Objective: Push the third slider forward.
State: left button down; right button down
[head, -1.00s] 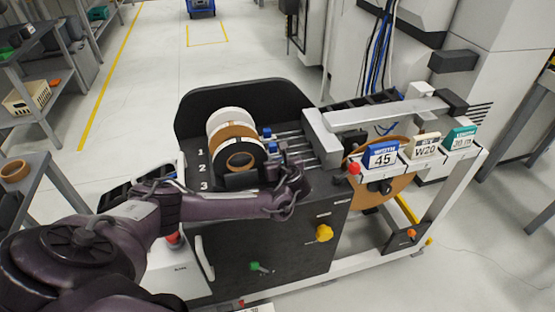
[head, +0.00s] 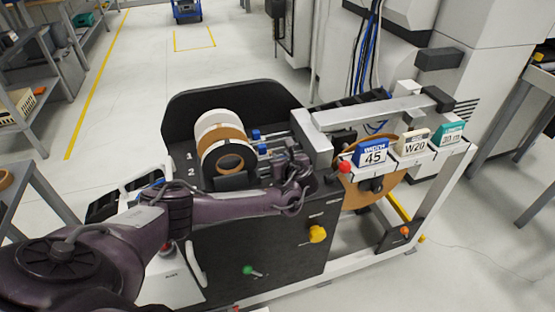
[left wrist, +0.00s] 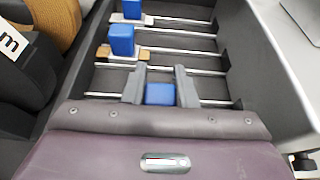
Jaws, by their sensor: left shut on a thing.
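Three blue slider knobs sit on parallel metal rails in the black machine. In the left wrist view the far slider (left wrist: 132,9) and the middle slider (left wrist: 121,40) stand free. The third, nearest slider (left wrist: 160,94) is between the fingers of my left gripper (left wrist: 160,88), which is shut on it. In the head view my left gripper (head: 290,172) reaches over the front of the machine and hides the third slider. The first slider (head: 256,134) and the second slider (head: 263,149) show beside the rolls. My right gripper is not in view.
White, brown and black-faced edge-band rolls (head: 222,130) stand left of the rails. A red knob (head: 344,167), a yellow knob (head: 317,234) and signs reading 45 (head: 373,157) and W20 (head: 413,146) are on the right. Open floor lies behind.

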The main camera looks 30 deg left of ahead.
pick_arm(q)
jog(key=c, duration=1.4)
grip_release()
jog(key=shift+c, duration=0.2)
jog(key=p+v, duration=0.1)
jog(key=v, duration=0.6)
jog(key=shift+w+r, duration=0.1)
jog(key=shift+r, duration=0.05)
jog(key=shift+s+d+r, duration=0.1)
jog(key=shift+s+d, duration=0.15)
jog(key=shift+s, duration=0.1)
